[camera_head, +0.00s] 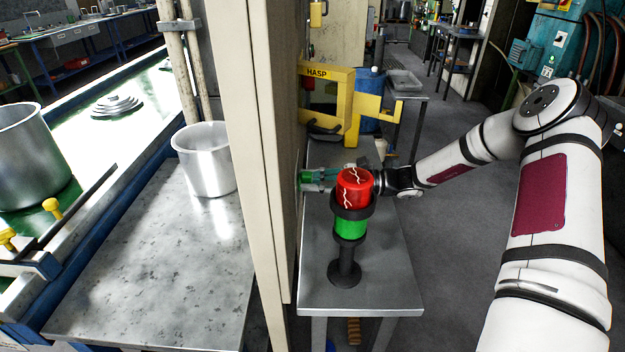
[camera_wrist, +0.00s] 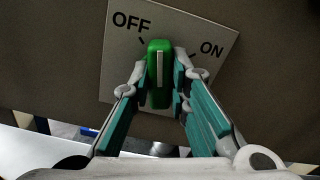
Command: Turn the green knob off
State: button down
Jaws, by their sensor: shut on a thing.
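The green knob (camera_wrist: 159,75) sits on a grey plate (camera_wrist: 205,28) marked OFF at the left and ON at the right in the wrist view. Its white line points up in the picture, between the two marks. My gripper (camera_wrist: 161,88) has one teal-padded finger on each side of the knob and is shut on it. In the head view the knob (camera_head: 305,177) shows at the edge of the cream panel. My gripper (camera_head: 325,176) reaches it from the right, partly hidden behind the red lamp.
A red and green signal lamp (camera_head: 353,215) stands on a metal table (camera_head: 390,275) just in front of my gripper. A yellow HASP bracket (camera_head: 345,95) is behind. The cream panel (camera_head: 262,130) blocks the left, with metal pots (camera_head: 207,160) beyond it.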

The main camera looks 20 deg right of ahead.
jog(key=n+p, duration=0.1)
jog(key=n, duration=0.4)
jog(key=shift+s+f+n, duration=0.1)
jog(key=shift+s+n, duration=0.05)
jog(key=shift+n, duration=0.15)
dwell(0.4)
jog(key=c, duration=1.5)
grip_release()
jog(key=shift+d, duration=0.1)
jog(key=v, duration=1.2)
